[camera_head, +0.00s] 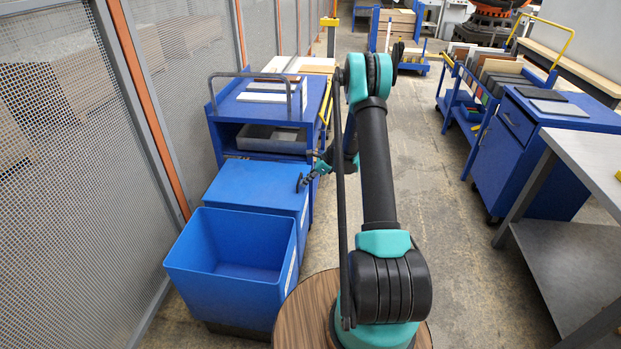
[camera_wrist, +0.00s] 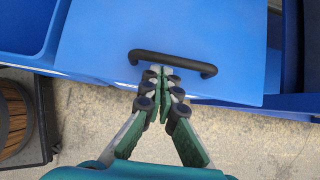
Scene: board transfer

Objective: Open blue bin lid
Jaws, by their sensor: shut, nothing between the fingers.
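The blue bin with a closed flat lid (camera_head: 255,180) stands against the mesh fence side in the head view. Its lid (camera_wrist: 220,35) fills the top of the wrist view, with a black bar handle (camera_wrist: 185,60) near its edge. My gripper (camera_wrist: 157,72) is shut and empty, with its fingertips at the handle's left half. They overlap the bar in the picture; I cannot tell whether they touch it. In the head view my gripper (camera_head: 316,172) is at the right edge of the lid, small and partly hidden by my arm.
An open empty blue bin (camera_head: 188,258) stands in front of the lidded one. A blue cart (camera_head: 222,132) with a grey tray stands behind it. The mesh fence (camera_head: 60,180) runs along the left. Floor to the right of my arm (camera_head: 470,270) is clear, up to a grey table (camera_head: 570,265).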

